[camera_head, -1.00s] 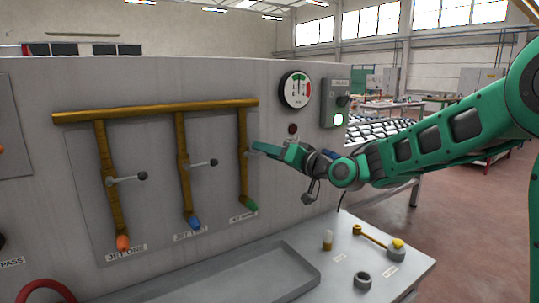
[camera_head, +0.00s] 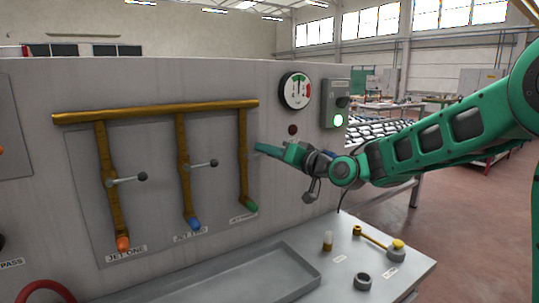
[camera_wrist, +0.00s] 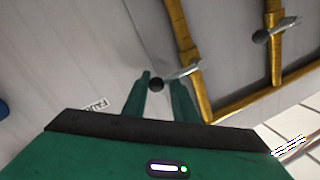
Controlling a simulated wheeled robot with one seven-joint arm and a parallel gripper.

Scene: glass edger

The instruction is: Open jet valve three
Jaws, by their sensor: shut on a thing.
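The jet three pipe (camera_head: 243,160) is the right-hand of the brass drop pipes, with a green nozzle (camera_head: 251,206) at its foot. My gripper (camera_head: 258,147) is just right of this pipe, at lever height. In the wrist view my gripper (camera_wrist: 160,84) is shut on the dark lever knob (camera_wrist: 156,85), which sits between the two green fingers. The metal lever (camera_wrist: 183,71) runs from the knob across the pipe. In the head view my gripper hides this knob and lever.
Jet one's lever (camera_head: 126,180) and jet two's lever (camera_head: 201,164) stick out sideways to the right. Below is a bench (camera_head: 400,274) with small parts.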

